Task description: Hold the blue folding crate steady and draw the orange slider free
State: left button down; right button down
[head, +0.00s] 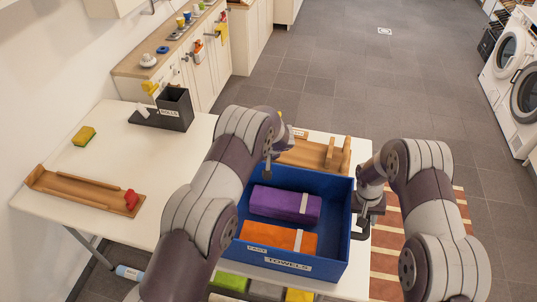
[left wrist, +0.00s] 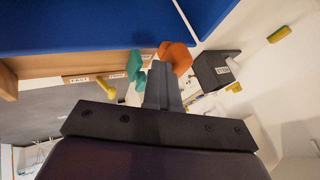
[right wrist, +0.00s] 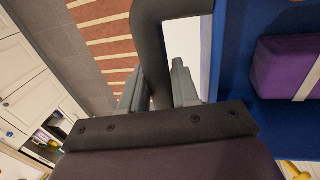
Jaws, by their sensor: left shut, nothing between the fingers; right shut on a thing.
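The blue folding crate (head: 335,250) stands upright on the white table, holding a purple bundle (head: 285,204) and an orange bundle (head: 278,236). My right gripper (right wrist: 156,80) is shut on a dark curved bar (right wrist: 150,30) at the crate's right side. My left gripper (left wrist: 161,68) is shut and empty by the crate's far left part. An orange faceted piece (left wrist: 175,55), which looks like the slider, shows just beyond its fingertips, below the blue crate wall (left wrist: 100,25). I cannot tell whether they touch. A teal piece (left wrist: 135,67) is beside it. The head view does not show the orange piece clearly.
A wooden rack (head: 325,152) lies behind the crate. A black box (head: 174,110) stands at the table's back left. A wooden tray (head: 85,190) and a yellow-green sponge (head: 84,136) lie at the left. The table between tray and crate looks clear, partly hidden by my left arm.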

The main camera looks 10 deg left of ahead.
pick_arm(q)
jog(key=shift+a, duration=0.4)
pick_arm(e)
jog(key=shift+s+d+f, duration=0.1)
jog(key=shift+d, duration=0.15)
jog(key=shift+a, duration=0.15)
pick_arm(q)
jog(key=s+d+r, duration=0.3)
jog(key=d+r, duration=0.5)
jog(key=d, duration=0.1)
jog(key=shift+s+d, duration=0.25)
jog(key=shift+s, duration=0.15)
